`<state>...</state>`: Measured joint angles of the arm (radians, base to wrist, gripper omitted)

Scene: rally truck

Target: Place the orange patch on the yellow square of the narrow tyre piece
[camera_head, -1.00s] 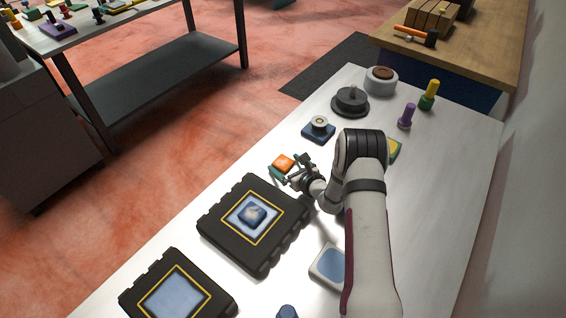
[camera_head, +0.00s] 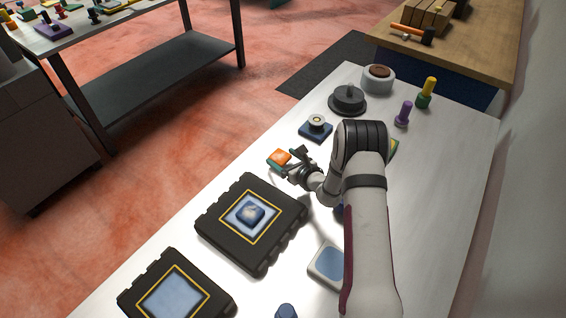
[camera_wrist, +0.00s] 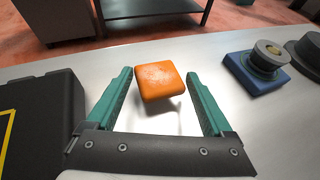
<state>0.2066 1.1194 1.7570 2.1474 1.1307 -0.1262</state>
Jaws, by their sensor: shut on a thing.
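The orange patch (camera_head: 279,157) is a rounded square block. It is between the teal fingers of my gripper (camera_head: 284,167), which is shut on it. The wrist view shows the patch (camera_wrist: 160,80) between the fingertips (camera_wrist: 160,85), with a shadow below it; it looks slightly above the table. A black tyre piece (camera_head: 215,228) with a yellow square outline lies nearest my gripper and carries a blue patch (camera_head: 250,213) inside its square. A second black tyre piece (camera_head: 140,302), at the lower left, looks narrower. Its yellow square outline (camera_head: 182,266) encloses a bare pale-blue area.
A blue block with a round top (camera_head: 316,129) and a dark round weight (camera_head: 347,102) stand beyond my gripper. Purple (camera_head: 403,113) and yellow-green (camera_head: 427,92) pegs stand at the right back. A pale tile with a blue centre (camera_head: 326,262) lies beside my arm. The table's left edge is close.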

